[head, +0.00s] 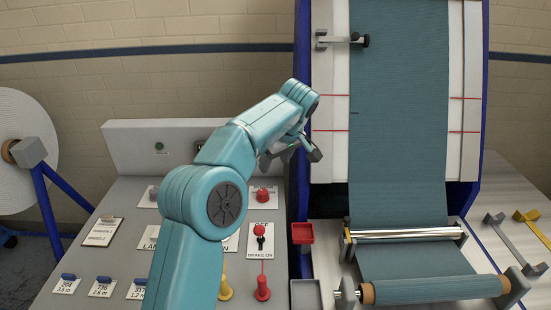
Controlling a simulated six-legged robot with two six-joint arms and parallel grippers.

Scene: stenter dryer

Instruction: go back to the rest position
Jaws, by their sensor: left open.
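My left arm rises from the bottom of the head view, over the grey control panel (75,285). Its teal links bend at the elbow and reach up and right. My left gripper (292,157) is at the arm's end, in front of the panel's right edge and left of the teal cloth (400,130). Its dark fingers are spread apart and nothing shows between them. It appears clear of the cloth and the panel. My right gripper is not in the view.
The panel has a red button (262,194), a red-knobbed lever (260,232), and yellow (225,290) and red (262,290) handles. The cloth runs down to a roller (430,290). A white roll (25,150) is at left.

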